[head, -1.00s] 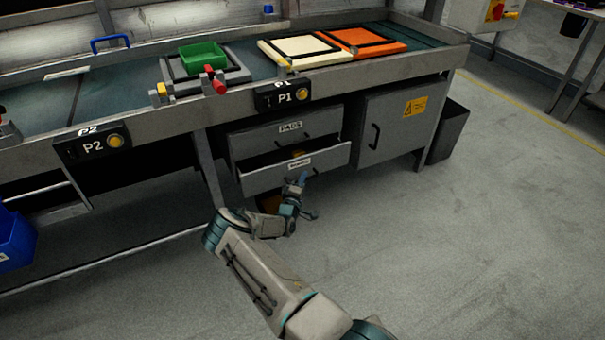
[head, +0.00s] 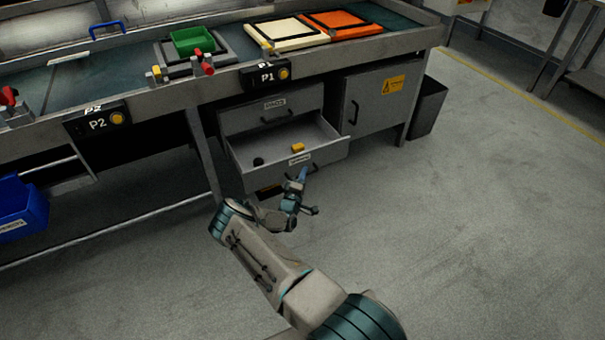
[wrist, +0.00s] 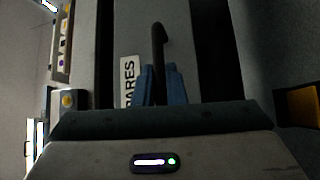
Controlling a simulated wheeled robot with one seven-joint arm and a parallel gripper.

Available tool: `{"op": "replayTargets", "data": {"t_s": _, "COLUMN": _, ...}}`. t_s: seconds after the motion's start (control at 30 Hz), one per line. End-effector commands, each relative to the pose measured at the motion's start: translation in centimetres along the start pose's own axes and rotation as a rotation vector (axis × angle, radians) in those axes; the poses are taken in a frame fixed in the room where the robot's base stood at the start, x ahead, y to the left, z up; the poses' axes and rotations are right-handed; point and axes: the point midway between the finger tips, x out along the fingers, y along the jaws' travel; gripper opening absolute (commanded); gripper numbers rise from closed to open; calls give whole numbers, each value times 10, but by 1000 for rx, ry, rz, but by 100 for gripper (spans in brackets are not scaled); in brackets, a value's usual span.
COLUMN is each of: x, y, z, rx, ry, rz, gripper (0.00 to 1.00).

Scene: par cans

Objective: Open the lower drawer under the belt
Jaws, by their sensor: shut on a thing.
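The lower drawer (head: 318,158) under the belt is pulled well out, and its inside shows in the head view. A yellow block (head: 297,148) and a small dark round thing (head: 258,161) lie in it. My gripper (head: 303,174) is at the drawer's front, below its label. In the wrist view the blue fingers of my gripper (wrist: 162,84) are shut on the dark drawer handle (wrist: 158,50), beside a label (wrist: 129,82) reading "ARES" in the visible part. The upper drawer (head: 272,109) above is closed.
A grey cabinet door (head: 372,108) with a yellow warning sign stands right of the drawers, with a dark bin (head: 428,108) beyond it. A table leg (head: 206,160) stands left of the drawers. The floor to the right is clear.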

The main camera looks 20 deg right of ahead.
Motion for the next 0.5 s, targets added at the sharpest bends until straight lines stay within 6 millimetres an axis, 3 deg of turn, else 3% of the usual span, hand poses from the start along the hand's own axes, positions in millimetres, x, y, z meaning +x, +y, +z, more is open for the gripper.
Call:
{"op": "replayTargets", "data": {"t_s": 0.2, "x": -1, "y": -1, "z": -3, "rx": 2, "ry": 6, "rz": -1, "gripper": 0}}
{"op": "replayTargets", "data": {"t_s": 0.23, "x": -1, "y": -1, "z": -3, "rx": 2, "ry": 6, "rz": -1, "gripper": 16}}
{"op": "replayTargets", "data": {"t_s": 0.3, "x": -1, "y": -1, "z": -3, "rx": 2, "ry": 5, "rz": -1, "gripper": 33}}
{"op": "replayTargets", "data": {"t_s": 0.5, "x": 1, "y": 0, "z": 1, "rx": 0, "ry": -1, "rz": 0, "gripper": 33}}
